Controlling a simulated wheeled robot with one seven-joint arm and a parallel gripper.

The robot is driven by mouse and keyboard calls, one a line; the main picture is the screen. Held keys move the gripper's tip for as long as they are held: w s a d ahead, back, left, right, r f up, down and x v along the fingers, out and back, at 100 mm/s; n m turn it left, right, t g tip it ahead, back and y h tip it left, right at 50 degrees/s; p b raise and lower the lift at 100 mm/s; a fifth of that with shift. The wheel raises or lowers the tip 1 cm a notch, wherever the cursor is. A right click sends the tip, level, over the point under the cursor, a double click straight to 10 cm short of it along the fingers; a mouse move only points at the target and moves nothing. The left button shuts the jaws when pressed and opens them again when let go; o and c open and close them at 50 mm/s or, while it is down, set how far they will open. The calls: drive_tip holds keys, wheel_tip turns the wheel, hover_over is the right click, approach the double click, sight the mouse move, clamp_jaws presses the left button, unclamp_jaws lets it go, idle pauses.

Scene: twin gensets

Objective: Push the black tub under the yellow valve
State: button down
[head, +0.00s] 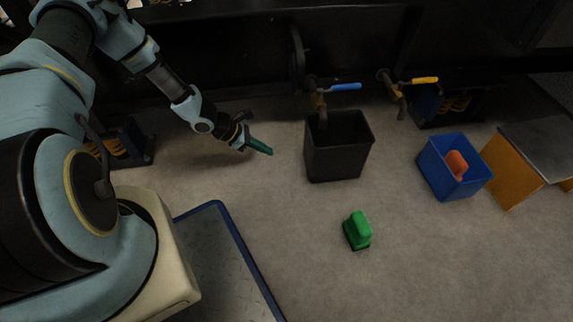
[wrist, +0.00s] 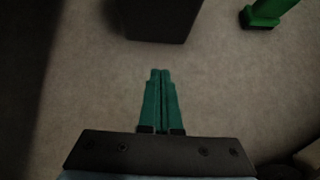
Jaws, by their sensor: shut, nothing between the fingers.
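The black tub (head: 338,150) stands upright on the floor in the head view, below the blue-handled valve (head: 320,98). The yellow-handled valve (head: 396,92) is to the right of the tub. My gripper (head: 270,152) is shut and empty, just left of the tub with a gap between them. In the wrist view the green fingers of my gripper (wrist: 160,72) are together and point toward the tub (wrist: 162,20), which is cut off by the top edge.
A green brush-like object (head: 357,230) lies on the floor in front of the tub. A blue bin (head: 428,168) holding an orange item stands to the right, beside an orange-sided stand (head: 500,172). The floor between the tub and the blue bin is clear.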

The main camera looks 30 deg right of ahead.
drive_tip(key=b, duration=0.5)
approach(307, 164)
wheel_tip(307, 164, down, 4)
drive_tip(key=shift+f, duration=0.25)
drive_tip(key=shift+s+d+b, duration=0.2)
drive_tip(key=shift+s+d, duration=0.05)
drive_tip(key=shift+d, duration=0.35)
drive_tip(key=shift+s+d+b, duration=0.15)
drive_tip(key=shift+s+d, duration=0.05)
drive_tip(key=shift+d, duration=0.35)
drive_tip(key=shift+s+d+r, duration=0.25)
drive_tip(key=shift+s+d, duration=0.05)
drive_tip(key=shift+d, duration=0.4)
drive_tip(key=d, duration=0.1)
drive_tip(key=s+d+p, duration=0.1)
drive_tip(key=d, duration=0.1)
drive_tip(key=s+d+p, duration=0.1)
drive_tip(key=d, duration=0.1)
drive_tip(key=shift+s+d+r, duration=0.1)
drive_tip(key=shift+s+d, duration=0.3)
drive_tip(key=shift+d, duration=0.25)
